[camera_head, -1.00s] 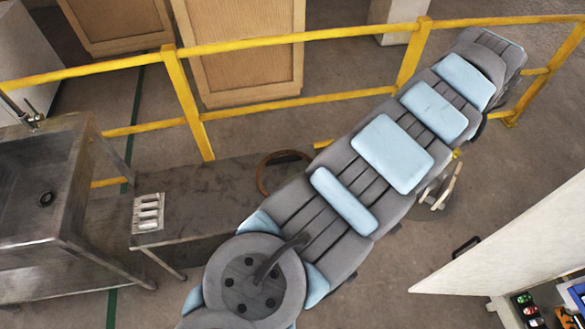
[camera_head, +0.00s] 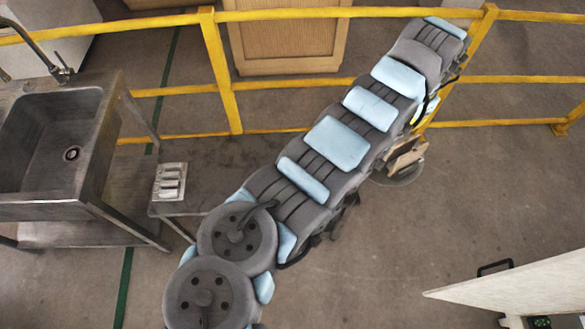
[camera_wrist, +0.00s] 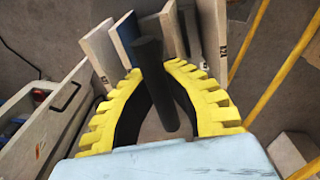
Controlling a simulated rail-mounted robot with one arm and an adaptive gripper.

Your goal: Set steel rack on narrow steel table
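My gripper (camera_wrist: 155,78) has its two yellow fingers closed around a dark upright bar (camera_wrist: 150,62), which appears to be the steel rack's handle. Cream panels (camera_wrist: 102,50) and a blue panel (camera_wrist: 124,38) stand beside and beyond it in the wrist view. In the head view, tan panels (camera_head: 407,156) and a round grey base (camera_head: 400,178) show below my arm's far end. The gripper there is mostly hidden by the arm. The narrow steel table (camera_head: 225,158) is at left centre, partly covered by my arm. A small grey-white block tray (camera_head: 170,182) sits on its left end.
A steel sink (camera_head: 45,150) stands left of the table. A yellow railing (camera_head: 280,85) runs behind the table and arm, with a wooden cabinet (camera_head: 290,45) beyond. A pale panelled unit (camera_head: 520,287) is at lower right. Open floor lies right of the arm.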

